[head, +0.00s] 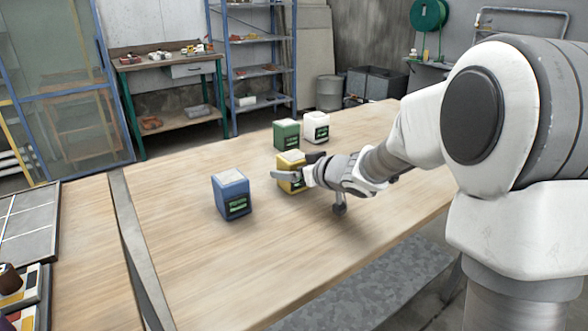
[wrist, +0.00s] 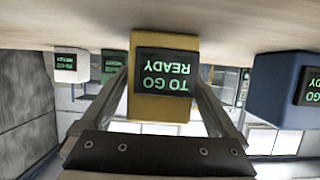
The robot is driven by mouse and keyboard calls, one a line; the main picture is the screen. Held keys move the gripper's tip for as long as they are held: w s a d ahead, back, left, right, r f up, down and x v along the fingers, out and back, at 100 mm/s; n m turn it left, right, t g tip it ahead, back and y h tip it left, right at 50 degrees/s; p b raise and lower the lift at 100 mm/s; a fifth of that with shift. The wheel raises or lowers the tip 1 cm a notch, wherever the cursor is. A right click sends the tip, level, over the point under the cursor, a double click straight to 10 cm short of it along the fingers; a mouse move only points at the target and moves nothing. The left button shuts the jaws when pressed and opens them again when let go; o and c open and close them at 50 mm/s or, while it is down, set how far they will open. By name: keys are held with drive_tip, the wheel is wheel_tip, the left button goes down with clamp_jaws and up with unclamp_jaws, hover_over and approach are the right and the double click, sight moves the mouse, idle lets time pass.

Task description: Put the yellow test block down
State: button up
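The yellow test block (head: 285,183) is at the middle of the wooden table (head: 330,235) in the head view. It stands upright, at or just above the table top; I cannot tell if its base touches. In the wrist view, which is upside down, the yellow block (wrist: 165,108) sits between the two fingers of my gripper (wrist: 164,90). The fingers lie against its sides, and its dark display shows green text reading "READY TO GO". In the head view my gripper (head: 296,172) reaches it from the right and hides part of it.
A blue block (head: 233,196) stands nearer and left on the table. A green block (head: 287,134) and a white block (head: 316,127) stand behind. The table's front is clear. A metal strip (head: 138,245) borders it on the left, beside another wooden surface.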

drive_tip(key=shift+d+r, duration=0.1)
drive_tip(key=shift+r, duration=0.2)
drive_tip(key=s+d+r+m+h+p, duration=0.3)
drive_tip(key=s+d+r+h, duration=0.2)
drive_tip(key=s+d, duration=0.3)
drive_tip(key=s+d+r+m+h+p, duration=0.2)
drive_tip(key=s+d+r+h, duration=0.25)
drive_tip(key=s+d, duration=0.35)
drive_tip(key=s+a+f+m+g+y, duration=0.1)
drive_tip(key=s+g, duration=0.4)
drive_tip(key=s, duration=1.4)
wheel_tip(320, 180, down, 2)
drive_tip(key=shift+s+a+f+m+g+y, duration=0.1)
drive_tip(key=shift+s+a+m+g+y, duration=0.3)
drive_tip(key=shift+a, duration=0.8)
